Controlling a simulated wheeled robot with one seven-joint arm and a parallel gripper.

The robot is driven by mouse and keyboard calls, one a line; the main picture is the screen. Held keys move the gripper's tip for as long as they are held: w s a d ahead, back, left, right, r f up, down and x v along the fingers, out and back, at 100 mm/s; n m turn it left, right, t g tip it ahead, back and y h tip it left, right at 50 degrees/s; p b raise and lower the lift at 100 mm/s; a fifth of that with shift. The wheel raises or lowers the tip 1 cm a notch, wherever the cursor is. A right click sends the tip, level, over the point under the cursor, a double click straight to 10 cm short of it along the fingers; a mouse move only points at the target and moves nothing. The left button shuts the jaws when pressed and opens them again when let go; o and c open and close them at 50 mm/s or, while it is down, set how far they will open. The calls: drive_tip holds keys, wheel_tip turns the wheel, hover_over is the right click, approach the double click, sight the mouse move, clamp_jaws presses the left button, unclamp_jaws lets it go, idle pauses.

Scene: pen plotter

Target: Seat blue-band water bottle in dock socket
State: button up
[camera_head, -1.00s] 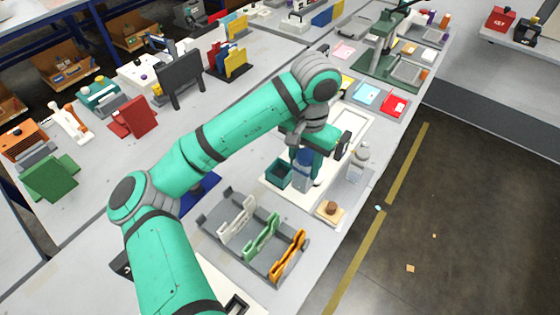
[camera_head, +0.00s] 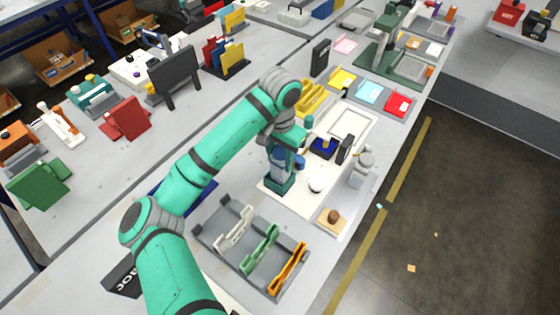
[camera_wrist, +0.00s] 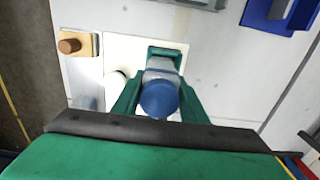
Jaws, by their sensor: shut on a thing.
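The water bottle (camera_head: 278,168) is grey with blue at its upper part. In the wrist view its blue top (camera_wrist: 160,98) faces me. My gripper (camera_head: 287,152) is shut on the bottle; in the wrist view its green fingers (camera_wrist: 159,94) lie on either side of it. The teal dock socket (camera_head: 279,187) stands on a white plate, directly below the bottle in the head view. In the wrist view the socket's rim (camera_wrist: 166,51) shows just beyond the bottle's lower end. The bottle looks about upright. I cannot tell whether its base is inside the socket.
A white round object (camera_head: 316,184) stands on the plate close right of the socket. A clear grey bottle (camera_head: 363,168) stands farther right. A wooden block with a brown knob (camera_head: 332,217) lies near the front edge. A grey rack (camera_head: 212,232) holds several coloured pieces.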

drive_tip(key=f, duration=0.1)
drive_tip(key=w+f, duration=0.1)
drive_tip(key=f, duration=0.1)
drive_tip(key=shift+w+a+f, duration=0.15)
drive_tip(key=shift+a+f, duration=0.1)
drive_tip(key=shift+f, duration=0.15)
drive_tip(key=shift+o, duration=0.2)
drive_tip(key=shift+s+d+f, duration=0.15)
drive_tip(key=shift+s+d, duration=0.05)
drive_tip(key=shift+d, duration=0.2)
drive_tip(key=o, duration=1.4)
drive_tip(key=shift+a, duration=0.25)
drive_tip(key=shift+s+a, duration=0.1)
wheel_tip(320, 180, up, 12)
drive_tip(key=shift+r, duration=0.1)
